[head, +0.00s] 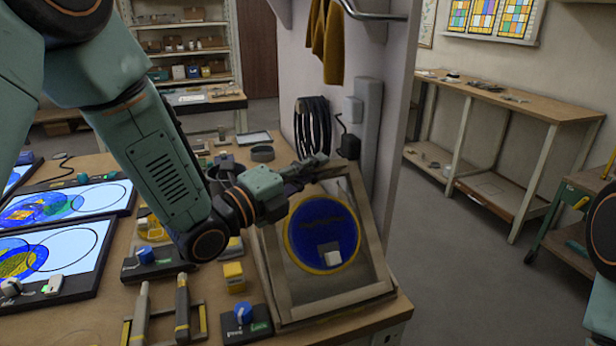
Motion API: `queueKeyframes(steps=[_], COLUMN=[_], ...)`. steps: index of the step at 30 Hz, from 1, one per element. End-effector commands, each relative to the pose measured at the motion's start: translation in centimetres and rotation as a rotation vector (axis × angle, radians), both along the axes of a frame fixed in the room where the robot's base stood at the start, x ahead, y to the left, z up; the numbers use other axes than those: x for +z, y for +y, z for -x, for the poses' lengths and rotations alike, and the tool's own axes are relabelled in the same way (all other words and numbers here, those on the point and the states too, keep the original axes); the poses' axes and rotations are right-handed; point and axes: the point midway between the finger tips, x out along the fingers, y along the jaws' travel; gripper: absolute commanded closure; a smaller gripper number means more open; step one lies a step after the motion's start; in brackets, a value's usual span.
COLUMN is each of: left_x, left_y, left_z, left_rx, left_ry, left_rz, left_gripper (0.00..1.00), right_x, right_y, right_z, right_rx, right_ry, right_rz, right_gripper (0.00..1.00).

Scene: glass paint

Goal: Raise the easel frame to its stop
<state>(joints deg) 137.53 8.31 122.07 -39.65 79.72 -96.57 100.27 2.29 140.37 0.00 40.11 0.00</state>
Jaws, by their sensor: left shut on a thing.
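The easel frame (379,243) is a grey-brown border tilted up over its base (300,312) at the right end of the workbench. A round blue pane with a yellow rim (308,229) shows inside it, with a small pale block (332,257) at its lower part. My left gripper (318,167) is at the top edge of the frame and is shut on it. The fingertips are dark and small, so their exact hold is hard to see. The stop cannot be made out. My right gripper is out of view; only part of my right arm shows at the right edge.
Light panels with coloured glass designs (70,206) lie at the left of the workbench. Knobs, a yellow block (234,277) and tools in a rack (182,308) lie left of the easel. A wall with hanging cables (312,127) stands close behind.

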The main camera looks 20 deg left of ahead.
Motion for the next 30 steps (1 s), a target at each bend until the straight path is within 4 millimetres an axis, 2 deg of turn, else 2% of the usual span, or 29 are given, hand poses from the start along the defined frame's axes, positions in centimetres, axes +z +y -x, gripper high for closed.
queueKeyframes(steps=[1, 3, 13, 30], left_x=[0.8, 1.1, 2.1, 2.5], left_y=[-0.2, -0.5, -1.6, -1.9], left_z=[0.2, 0.7, 2.3, 2.8], left_rx=[0.000, 0.001, 0.000, -0.001], left_ry=[-0.034, -0.056, -0.130, -0.155], left_rz=[-0.007, -0.021, -0.071, -0.086], left_gripper=[1.00, 1.00, 1.00, 1.00], right_x=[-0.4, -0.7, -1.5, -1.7], right_y=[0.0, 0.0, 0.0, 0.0], right_z=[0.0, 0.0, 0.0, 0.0], right_rx=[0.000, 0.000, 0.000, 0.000], right_ry=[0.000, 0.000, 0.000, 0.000], right_rz=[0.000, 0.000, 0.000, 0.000], right_gripper=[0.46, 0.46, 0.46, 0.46])
